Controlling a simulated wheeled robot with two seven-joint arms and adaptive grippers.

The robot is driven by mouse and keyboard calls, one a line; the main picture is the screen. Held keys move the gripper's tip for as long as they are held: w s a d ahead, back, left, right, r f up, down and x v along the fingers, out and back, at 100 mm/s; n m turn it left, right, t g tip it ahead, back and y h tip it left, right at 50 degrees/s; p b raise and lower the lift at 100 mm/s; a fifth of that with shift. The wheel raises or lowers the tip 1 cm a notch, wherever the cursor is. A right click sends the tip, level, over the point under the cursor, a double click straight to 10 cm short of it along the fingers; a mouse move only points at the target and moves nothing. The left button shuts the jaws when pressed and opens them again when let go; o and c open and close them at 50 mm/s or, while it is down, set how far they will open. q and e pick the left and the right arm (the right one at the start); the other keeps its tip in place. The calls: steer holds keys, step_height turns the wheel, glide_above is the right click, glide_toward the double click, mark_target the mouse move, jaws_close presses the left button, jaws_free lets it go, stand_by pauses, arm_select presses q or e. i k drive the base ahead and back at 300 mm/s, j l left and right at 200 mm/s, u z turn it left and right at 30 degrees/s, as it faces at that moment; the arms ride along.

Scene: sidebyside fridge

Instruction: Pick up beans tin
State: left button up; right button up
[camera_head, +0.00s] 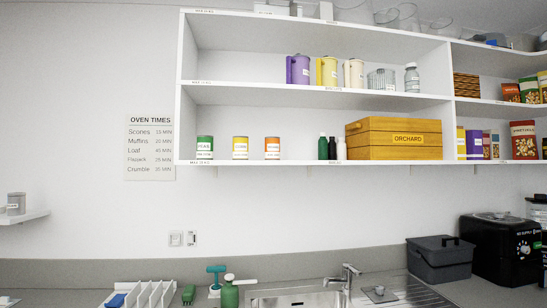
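Three tins stand upright in a row on the lower wall shelf (300,162), toward its left end: a green tin (204,143), a yellow tin (240,142) and an orange tin (272,142). Each has a white label band. The print is too small to read surely, so I cannot tell which is the beans tin. A grey tin-like container (16,203) stands on a small shelf at the far left; its label is unreadable. Neither of my grippers shows in the head view.
A wooden ORCHARD box (393,139) and small bottles (323,148) stand right of the tins. Coloured jugs (298,70) stand on the shelf above. Below are a sink tap (345,277), a green bottle (229,293), a white rack (140,295) and a dark bin (440,259).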

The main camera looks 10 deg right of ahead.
mark_target(272, 144)
steer(key=i+l, duration=0.1)
steer(key=l, duration=0.3)
steer(key=i+l, duration=0.15)
steer(key=l, duration=0.25)
steer(key=i+l, duration=0.1)
steer(key=l, duration=0.3)
steer(key=i+l+z, duration=0.1)
steer(key=l, duration=0.3)
steer(key=i+l, duration=0.15)
steer(key=l, duration=0.25)
